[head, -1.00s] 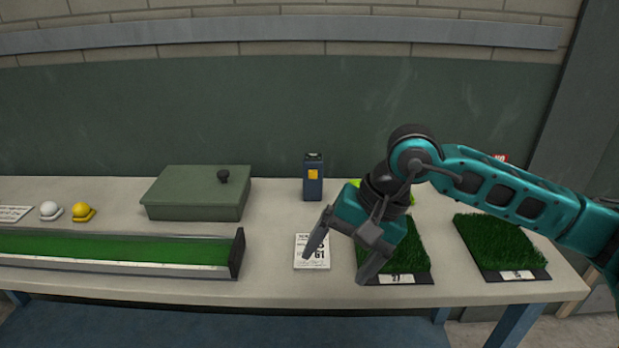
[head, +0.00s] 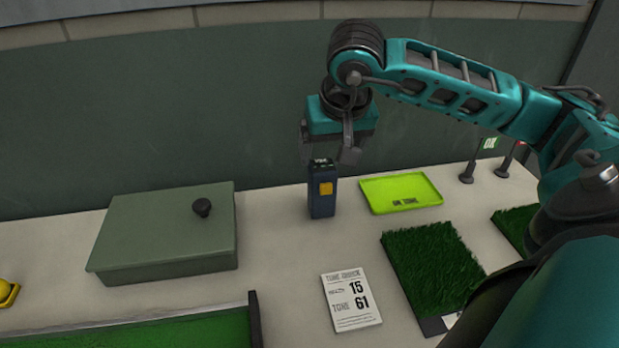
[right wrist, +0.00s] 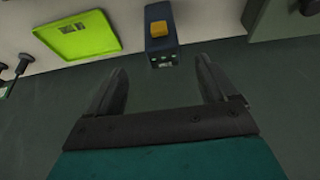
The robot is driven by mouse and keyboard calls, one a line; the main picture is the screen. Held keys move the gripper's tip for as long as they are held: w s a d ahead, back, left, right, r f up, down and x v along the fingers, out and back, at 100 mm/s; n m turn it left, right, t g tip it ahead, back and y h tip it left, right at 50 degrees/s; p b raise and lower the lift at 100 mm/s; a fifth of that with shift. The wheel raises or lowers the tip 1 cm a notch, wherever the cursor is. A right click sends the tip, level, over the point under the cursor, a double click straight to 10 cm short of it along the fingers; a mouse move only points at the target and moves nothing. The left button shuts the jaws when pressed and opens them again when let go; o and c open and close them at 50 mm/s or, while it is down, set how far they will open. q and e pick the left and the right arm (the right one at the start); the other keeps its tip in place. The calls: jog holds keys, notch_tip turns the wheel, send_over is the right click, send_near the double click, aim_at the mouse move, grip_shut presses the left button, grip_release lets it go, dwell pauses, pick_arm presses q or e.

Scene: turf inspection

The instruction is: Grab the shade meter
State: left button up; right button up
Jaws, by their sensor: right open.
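The shade meter appears to be the dark blue upright box with a yellow patch (head: 321,192), standing on the bench near the back wall. It also shows in the right wrist view (right wrist: 160,42), just beyond the fingertips and between their lines. My right gripper (head: 330,158) is open and empty, pointing down at the top of the meter; in the right wrist view its two fingers (right wrist: 160,72) are spread apart. Whether the fingertips reach beside the meter's top I cannot tell exactly. My left gripper is not in view.
A green lidded box (head: 165,240) stands to the left. A lime tray (head: 375,192) lies close right of the meter, with small flags (head: 470,165) beyond. A printed card (head: 352,312) and a turf sample (head: 430,265) lie in front. The wall is close behind.

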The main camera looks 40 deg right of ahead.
aim_at(327, 171)
jog(key=x, duration=0.6)
jog(key=shift+s+f, duration=0.1)
jog(key=shift+s, duration=0.1)
jog(key=shift+x, duration=3.05)
jog(key=shift+w+a, duration=0.15)
jog(key=shift+a, duration=0.05)
jog(key=c, duration=1.2)
